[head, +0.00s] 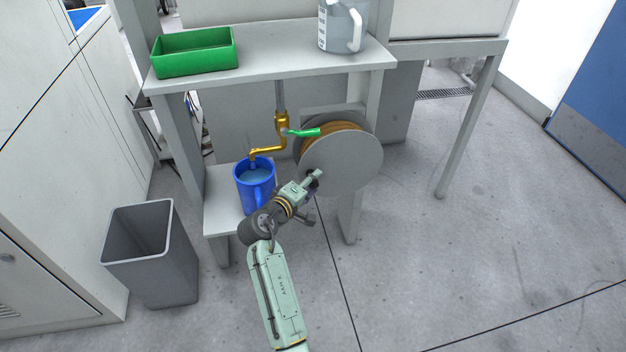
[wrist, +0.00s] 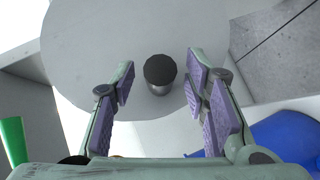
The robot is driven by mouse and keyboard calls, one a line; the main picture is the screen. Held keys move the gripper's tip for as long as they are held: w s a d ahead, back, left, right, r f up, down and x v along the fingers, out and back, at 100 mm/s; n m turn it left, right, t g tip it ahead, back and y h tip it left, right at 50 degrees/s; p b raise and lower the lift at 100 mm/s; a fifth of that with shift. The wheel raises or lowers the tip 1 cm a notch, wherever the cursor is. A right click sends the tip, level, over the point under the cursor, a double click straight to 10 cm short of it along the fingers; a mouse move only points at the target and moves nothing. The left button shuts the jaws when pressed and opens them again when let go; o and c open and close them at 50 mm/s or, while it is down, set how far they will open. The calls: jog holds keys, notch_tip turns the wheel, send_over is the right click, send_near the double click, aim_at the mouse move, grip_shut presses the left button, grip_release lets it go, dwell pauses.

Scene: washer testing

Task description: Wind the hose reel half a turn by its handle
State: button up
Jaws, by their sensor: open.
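The hose reel (head: 345,165) is a grey disc with brown hose wound behind it, mounted under the shelf. Its face (wrist: 90,40) fills much of the wrist view. The reel handle (wrist: 160,72), a dark round knob on a short metal stem, stands out from the disc. My gripper (wrist: 160,88) is open, with its purple finger pads on either side of the knob and apart from it. In the head view my gripper (head: 317,184) is at the lower left of the disc and hides the handle.
A blue jug (head: 255,190) of water stands under a brass tap (head: 268,149), left of my gripper. A green nozzle (head: 305,132) is by the reel. A green tray (head: 195,60) and a clear jug (head: 342,28) are on the shelf. A grey bin (head: 170,270) stands at left.

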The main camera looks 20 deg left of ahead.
jog(key=shift+w+d+f, duration=0.1)
jog(key=shift+w+f, duration=0.15)
jog(key=shift+w, duration=0.45)
jog(key=shift+c, duration=0.4)
grip_shut()
